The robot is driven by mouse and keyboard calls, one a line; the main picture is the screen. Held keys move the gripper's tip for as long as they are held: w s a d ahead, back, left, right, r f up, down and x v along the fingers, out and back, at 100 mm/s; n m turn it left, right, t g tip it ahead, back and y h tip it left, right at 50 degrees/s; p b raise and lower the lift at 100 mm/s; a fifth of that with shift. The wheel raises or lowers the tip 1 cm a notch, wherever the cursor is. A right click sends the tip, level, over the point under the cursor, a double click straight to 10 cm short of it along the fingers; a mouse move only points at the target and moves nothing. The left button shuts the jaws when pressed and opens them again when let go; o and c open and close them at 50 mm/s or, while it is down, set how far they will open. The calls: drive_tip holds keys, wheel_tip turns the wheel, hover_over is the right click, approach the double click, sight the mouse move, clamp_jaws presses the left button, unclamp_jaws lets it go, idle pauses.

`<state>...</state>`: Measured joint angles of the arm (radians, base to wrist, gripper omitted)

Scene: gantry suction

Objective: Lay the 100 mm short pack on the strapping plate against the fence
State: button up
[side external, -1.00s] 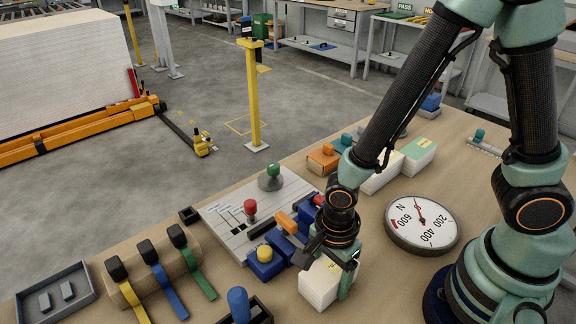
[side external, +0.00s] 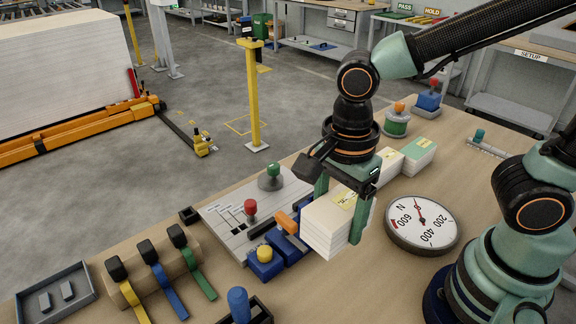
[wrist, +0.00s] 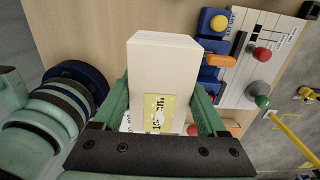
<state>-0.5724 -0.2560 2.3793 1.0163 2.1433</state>
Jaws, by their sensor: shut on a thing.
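A white pack (side external: 328,228) with a yellow label on top is held between the two green fingers of my gripper (side external: 341,215). It looks raised above the table in the side view. In the wrist view the pack (wrist: 162,65) fills the space between the fingers (wrist: 160,108), its label towards the palm; the label is too small to read. A pale grey plate (side external: 232,213) with printed lines, a red knob and a green knob lies to the left of the pack. Blue blocks with a yellow and an orange knob sit along its near side. I cannot tell which part is the fence.
More packs stand behind my gripper, one with a green label (side external: 418,152). A round dial scale (side external: 421,223) is to the right. Bare table shows in front of the scale.

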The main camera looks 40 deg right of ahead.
sight(337, 202)
wheel_tip(337, 202, up, 4)
drive_tip(key=shift+f, duration=0.25)
drive_tip(key=shift+w+r, duration=0.15)
drive_tip(key=shift+w, duration=0.15)
drive_tip(key=w+d+f, duration=0.2)
drive_tip(key=w+f, duration=0.2)
drive_tip(key=w, duration=0.6)
drive_tip(key=w+d+f, duration=0.3)
drive_tip(key=w+f, duration=0.1)
drive_tip(key=w, duration=0.7)
drive_tip(key=shift+f, duration=0.35)
drive_tip(key=shift+d+f, duration=0.1)
drive_tip(key=shift+d, duration=0.05)
drive_tip(key=shift+f, duration=2.8)
drive_tip(key=shift+f, duration=1.55)
drive_tip(key=o, duration=1.6)
drive_tip(key=shift+c, duration=0.2)
